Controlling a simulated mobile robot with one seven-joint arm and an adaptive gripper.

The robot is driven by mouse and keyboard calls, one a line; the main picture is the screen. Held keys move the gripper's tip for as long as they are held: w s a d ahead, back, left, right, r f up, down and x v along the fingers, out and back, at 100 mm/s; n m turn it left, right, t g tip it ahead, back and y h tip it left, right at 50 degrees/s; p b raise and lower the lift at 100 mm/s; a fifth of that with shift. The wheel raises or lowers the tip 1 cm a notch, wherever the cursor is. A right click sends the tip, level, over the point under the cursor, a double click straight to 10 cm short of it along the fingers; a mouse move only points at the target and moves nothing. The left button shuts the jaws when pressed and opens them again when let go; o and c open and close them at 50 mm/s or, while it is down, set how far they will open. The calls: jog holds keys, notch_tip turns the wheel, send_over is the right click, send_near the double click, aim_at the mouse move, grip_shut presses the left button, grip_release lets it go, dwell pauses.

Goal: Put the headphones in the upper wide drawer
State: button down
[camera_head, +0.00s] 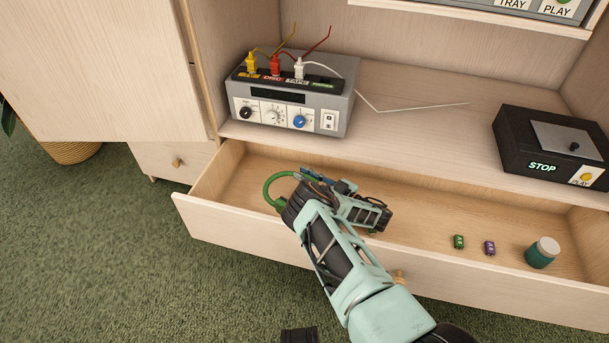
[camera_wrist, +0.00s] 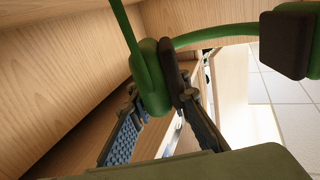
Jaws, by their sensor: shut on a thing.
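The green headphones show in the head view as a curved band (camera_head: 272,188) at the left of my wrist. In the wrist view I see a green ear cup (camera_wrist: 150,78) with a dark pad, the band, and a second dark pad at right. My gripper (camera_head: 318,178) is shut on the near ear cup; its fingers (camera_wrist: 163,100) are on either side of it. The wide drawer (camera_head: 400,262) is pulled open, and the headphones and gripper are over its left part. My arm hides part of the headphones and drawer.
A green die-like piece (camera_head: 459,242), a purple one (camera_head: 490,248) and a teal jar (camera_head: 542,253) are in the drawer's right part. Above are a grey switch box (camera_head: 290,95) with plugs and a black player (camera_head: 545,145). The drawer's left floor looks clear.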

jog(key=shift+f, duration=0.25)
jog(key=c, duration=1.8)
grip_release()
jog(key=shift+r, duration=0.1)
jog(key=shift+r, duration=0.25)
jog(key=shift+r+p, duration=0.45)
jog(key=shift+r, duration=0.05)
jog(key=shift+f+p+v, duration=0.2)
jog(key=shift+p+v, duration=3.05)
jog(key=shift+v, duration=2.75)
